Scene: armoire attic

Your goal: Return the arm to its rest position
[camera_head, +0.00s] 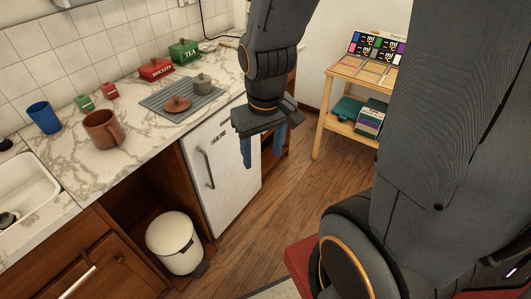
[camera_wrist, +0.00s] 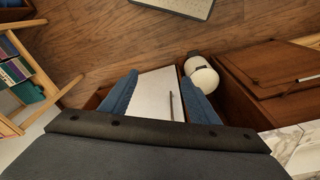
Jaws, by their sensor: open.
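My gripper (camera_head: 263,150) hangs at the end of my dark grey arm in the head view, in front of the white fridge door and clear of the counter. Its two blue fingers point down and stand apart, with nothing between them. In the wrist view my gripper (camera_wrist: 160,92) shows as two blue fingers with a wide gap. Through the gap I see the white fridge door (camera_wrist: 152,90) and its handle. The same fridge (camera_head: 222,165) is shut in the head view.
A marble counter (camera_head: 70,165) carries a brown mug (camera_head: 102,129), a blue cup (camera_head: 44,117), canisters and a grey mat (camera_head: 160,103). A white bin (camera_head: 174,243) stands on the floor. A wooden shelf (camera_head: 347,70) is at the back right. The wooden floor (camera_head: 260,225) between is clear.

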